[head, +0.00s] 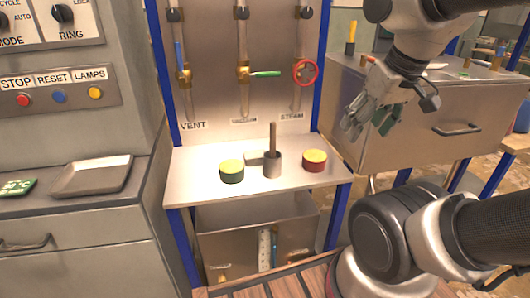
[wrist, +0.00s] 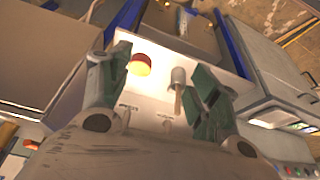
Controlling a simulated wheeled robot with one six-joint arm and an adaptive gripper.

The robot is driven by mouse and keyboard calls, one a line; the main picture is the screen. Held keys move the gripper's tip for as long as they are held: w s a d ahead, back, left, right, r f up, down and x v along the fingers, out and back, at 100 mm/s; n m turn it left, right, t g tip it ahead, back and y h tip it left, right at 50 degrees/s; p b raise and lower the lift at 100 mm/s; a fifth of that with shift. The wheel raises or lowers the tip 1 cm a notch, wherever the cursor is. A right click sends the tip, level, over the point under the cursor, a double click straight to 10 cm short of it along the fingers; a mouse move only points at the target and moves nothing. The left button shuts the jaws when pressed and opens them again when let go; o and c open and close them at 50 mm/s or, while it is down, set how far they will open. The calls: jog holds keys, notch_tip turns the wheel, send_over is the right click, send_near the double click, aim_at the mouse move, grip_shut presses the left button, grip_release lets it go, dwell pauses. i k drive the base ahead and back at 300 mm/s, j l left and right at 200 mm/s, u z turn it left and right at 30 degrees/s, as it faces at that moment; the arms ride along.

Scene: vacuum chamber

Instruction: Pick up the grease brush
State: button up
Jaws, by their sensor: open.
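A brown handle (head: 273,136), likely the grease brush, stands upright in a grey cup (head: 272,166) on the white shelf. Its lower end is hidden in the cup. In the wrist view the handle (wrist: 178,103) and the cup (wrist: 178,77) show between the fingers, nearer the right one. My gripper (head: 366,122) is open and empty, up and to the right of the cup in the head view, clear of the shelf. Its fingers frame the shelf in the wrist view (wrist: 160,68).
A green tin with a yellow top (head: 232,171) and a red tin with a yellow top (head: 314,161) flank the cup. Blue posts (head: 327,60) edge the shelf. A valve panel (head: 215,50) stands behind. A steel cabinet (head: 400,140) is at right.

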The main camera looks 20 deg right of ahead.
aim_at(273, 125)
jog(key=k+j+z, duration=0.2)
jog(key=j, duration=0.2)
jog(key=j+z, duration=0.2)
jog(key=j, duration=0.2)
jog(key=k+j+z, duration=0.4)
jog(key=j, duration=0.25)
